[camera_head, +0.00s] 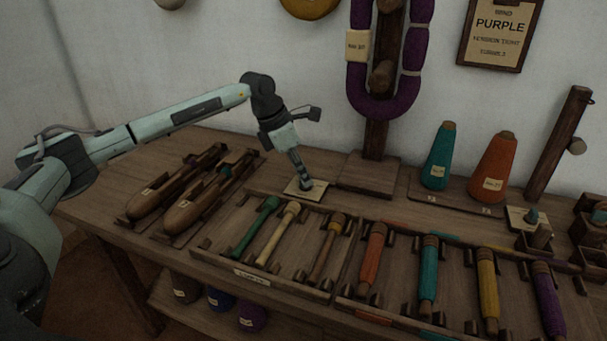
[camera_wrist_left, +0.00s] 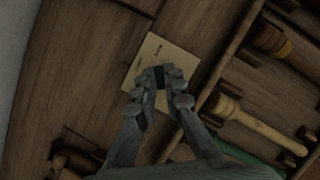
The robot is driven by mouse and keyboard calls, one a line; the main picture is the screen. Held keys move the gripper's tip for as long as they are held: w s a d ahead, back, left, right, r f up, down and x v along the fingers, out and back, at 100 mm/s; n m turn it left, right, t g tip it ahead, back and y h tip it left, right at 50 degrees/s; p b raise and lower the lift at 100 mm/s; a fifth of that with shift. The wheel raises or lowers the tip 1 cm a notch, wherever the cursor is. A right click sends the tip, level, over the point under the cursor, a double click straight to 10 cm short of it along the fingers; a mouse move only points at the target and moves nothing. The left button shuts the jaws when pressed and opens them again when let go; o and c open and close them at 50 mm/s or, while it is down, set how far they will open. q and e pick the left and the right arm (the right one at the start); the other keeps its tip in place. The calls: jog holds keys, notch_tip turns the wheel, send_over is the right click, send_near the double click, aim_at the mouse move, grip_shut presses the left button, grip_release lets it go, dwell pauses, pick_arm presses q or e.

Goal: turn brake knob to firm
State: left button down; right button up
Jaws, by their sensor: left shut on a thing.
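My left gripper (camera_head: 303,184) reaches down to a small pale plate (camera_head: 317,190) on the table, beside the rack of bobbins. In the left wrist view the fingertips (camera_wrist_left: 160,80) are closed together over the middle of the pale plate (camera_wrist_left: 152,50), around a small dark piece, the brake knob (camera_wrist_left: 159,75). Most of the knob is hidden by the fingers. The plate has small printed marks, too small to read, so I cannot tell which setting the knob points to. My right gripper is not in view.
A bobbin rack (camera_head: 250,283) lies just in front of the plate. Two wooden shuttles (camera_head: 178,183) lie to the left. A post with a purple yarn hank (camera_head: 367,103) stands behind. Teal (camera_head: 439,155) and orange (camera_head: 494,165) cones stand to the right.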

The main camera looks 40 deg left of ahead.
pick_arm(q)
jog(key=shift+w+m+h, duration=0.1)
jog(key=shift+m+h, duration=0.2)
jog(key=shift+m, duration=0.7)
jog(key=c, duration=1.6)
grip_release()
jog(key=shift+r, duration=0.1)
jog(key=v, duration=1.2)
jog(key=shift+w, duration=0.25)
jog(key=shift+g, duration=0.3)
